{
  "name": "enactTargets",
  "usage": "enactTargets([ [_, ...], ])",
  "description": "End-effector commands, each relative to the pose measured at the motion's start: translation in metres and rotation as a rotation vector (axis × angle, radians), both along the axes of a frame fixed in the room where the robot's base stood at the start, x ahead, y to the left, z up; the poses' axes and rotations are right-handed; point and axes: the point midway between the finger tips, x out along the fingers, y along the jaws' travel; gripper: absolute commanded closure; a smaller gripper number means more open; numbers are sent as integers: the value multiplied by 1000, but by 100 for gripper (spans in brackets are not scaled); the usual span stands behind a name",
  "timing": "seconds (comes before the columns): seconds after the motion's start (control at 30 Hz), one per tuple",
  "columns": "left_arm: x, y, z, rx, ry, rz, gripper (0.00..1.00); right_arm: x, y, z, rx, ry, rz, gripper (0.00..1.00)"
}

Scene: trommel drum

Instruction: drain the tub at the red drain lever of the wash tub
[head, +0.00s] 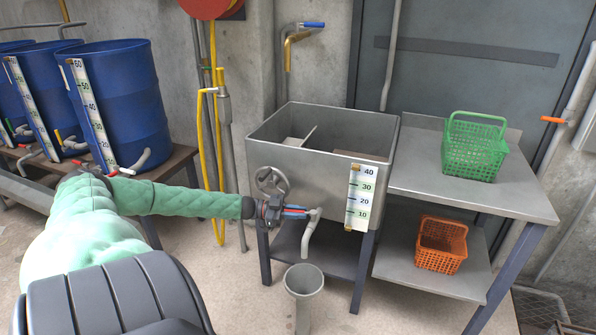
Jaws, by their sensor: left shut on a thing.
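The grey wash tub (290,153) stands on legs in the middle of the head view, with an inner divider showing. Its red drain lever (294,208) is low on the front, beside the pale drain spout (311,232) that points down. My left gripper (279,211) reaches in from the left and is shut on the red drain lever; its jaws partly hide the lever. A level gauge (360,197) marked 10 to 40 is on the tub's front right. The water level inside is hard to tell. My right gripper is out of view.
A grey floor funnel (304,281) stands below the spout. A handwheel (271,182) sits on the tub just above my gripper. Blue barrels (123,100) stand on a bench at left. A steel table (415,178) at right holds a green basket (474,148), with an orange basket (440,245) below.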

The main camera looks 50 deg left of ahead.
Motion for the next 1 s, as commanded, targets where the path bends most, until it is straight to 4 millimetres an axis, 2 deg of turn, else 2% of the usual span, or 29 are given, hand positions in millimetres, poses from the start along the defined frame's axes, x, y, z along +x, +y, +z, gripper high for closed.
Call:
enactTargets([
  [0.2,-1,0,-1,1,2,0,100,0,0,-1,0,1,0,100],
  [0.23,-1,0,-1,1,2,0,82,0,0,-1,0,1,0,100],
  [0.33,0,0,-1,0,1,1,62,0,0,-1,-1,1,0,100],
  [0.73,-3,3,0,0,1,1,62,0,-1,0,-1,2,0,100],
  [1.0,-22,24,0,1,4,2,62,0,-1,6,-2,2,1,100],
])
